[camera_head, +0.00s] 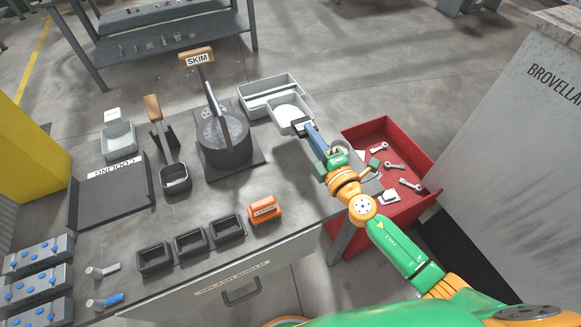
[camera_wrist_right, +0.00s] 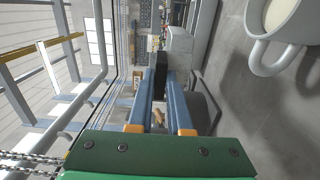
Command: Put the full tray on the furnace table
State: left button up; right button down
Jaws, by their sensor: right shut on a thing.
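A small light grey tray (camera_head: 291,110) with white contents is at the back right of the furnace table (camera_head: 215,190), in front of a larger grey tray. My right gripper (camera_head: 300,128) is shut on the near edge of the small tray, with its blue fingers reaching from the lower right. In the right wrist view, the gripper (camera_wrist_right: 160,90) points at a pale grey block-like side (camera_wrist_right: 180,45), likely this tray. I cannot tell whether the tray touches the table. My left gripper is not in view.
A larger grey tray (camera_head: 262,92) and a dark pot (camera_head: 224,145) with a skimmer stand close by. A red cart (camera_head: 425,165) with wrenches is at the right. A white cup (camera_wrist_right: 275,45) shows beside the gripper in the wrist view. Black moulds (camera_head: 190,243) line the front.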

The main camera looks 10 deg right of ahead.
jog(key=s+a+f+b, duration=0.1)
jog(key=f, duration=0.1)
jog(key=s+a+f+b, duration=0.1)
jog(key=f, duration=0.1)
jog(key=s+a+f+b, duration=0.1)
jog(key=f, duration=0.1)
jog(key=shift+a+f, duration=0.2)
jog(key=shift+a, duration=0.1)
jog(key=shift+s+f+b, duration=0.1)
jog(key=shift+f+b, duration=0.55)
jog(key=shift+f, duration=0.6)
jog(key=shift+f, duration=0.15)
jog(key=c, duration=0.8)
grip_release()
jog(key=shift+c, duration=0.2)
